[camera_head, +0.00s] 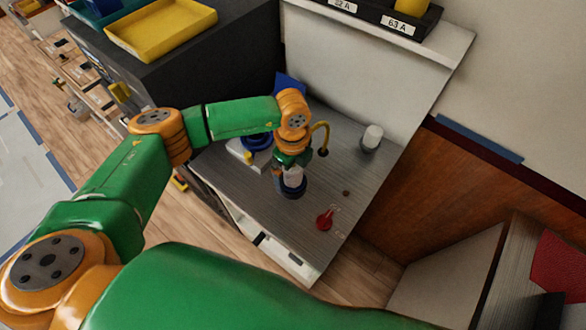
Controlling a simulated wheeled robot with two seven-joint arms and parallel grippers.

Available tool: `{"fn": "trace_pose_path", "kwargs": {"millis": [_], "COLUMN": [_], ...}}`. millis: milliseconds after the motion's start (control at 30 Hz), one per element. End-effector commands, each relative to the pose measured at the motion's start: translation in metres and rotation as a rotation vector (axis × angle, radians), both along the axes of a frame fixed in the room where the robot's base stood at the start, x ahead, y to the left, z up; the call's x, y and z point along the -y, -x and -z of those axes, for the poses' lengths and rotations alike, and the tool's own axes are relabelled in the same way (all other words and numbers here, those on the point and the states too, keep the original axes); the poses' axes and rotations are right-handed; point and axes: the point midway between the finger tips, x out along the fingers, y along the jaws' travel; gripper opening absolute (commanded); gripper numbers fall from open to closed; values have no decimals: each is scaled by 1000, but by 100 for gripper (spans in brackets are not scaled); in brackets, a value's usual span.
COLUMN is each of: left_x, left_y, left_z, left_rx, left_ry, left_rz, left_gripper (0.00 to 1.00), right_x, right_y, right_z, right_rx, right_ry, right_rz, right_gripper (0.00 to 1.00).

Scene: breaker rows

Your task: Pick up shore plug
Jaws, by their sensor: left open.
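My left gripper (291,188) points down over the middle of the grey bench top (305,215) and is open. Its fingers are small and dark here, and I cannot tell whether anything is between them. I cannot tell for sure which thing is the shore plug. A yellow curved cable (325,130) with a dark end stands just right of the gripper's wrist. A blue round fitting (257,141) on a pale base is left of the wrist, partly hidden by my arm. My right gripper is not in view.
A red knob (325,218) lies right of the gripper near the bench's front. A white cylinder (372,137) stands at the back right. A dark cabinet with a yellow tray (161,28) is at the left. A shelf label reads 63 A (398,26).

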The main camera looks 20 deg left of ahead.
Motion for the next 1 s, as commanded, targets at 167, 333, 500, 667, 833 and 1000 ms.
{"fn": "trace_pose_path", "kwargs": {"millis": [167, 333, 500, 667, 833, 1000], "left_x": [0, 0, 0, 0, 0, 0], "left_y": [0, 0, 0, 0, 0, -1], "left_z": [12, 12, 12, 12, 11, 7], "left_rx": [0, 0, 0, 1, 2, 3], "left_ry": [0, 1, 1, 1, 2, 2], "left_rz": [1, 1, 1, 1, 1, 1], "left_gripper": [100, 86, 41, 0, 0, 0], "right_x": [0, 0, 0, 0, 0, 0], "right_y": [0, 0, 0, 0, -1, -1], "right_z": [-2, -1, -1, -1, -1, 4], "right_rx": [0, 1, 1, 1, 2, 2], "right_ry": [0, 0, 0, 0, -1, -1], "right_rz": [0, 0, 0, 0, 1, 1], "right_gripper": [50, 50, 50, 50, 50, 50]}}
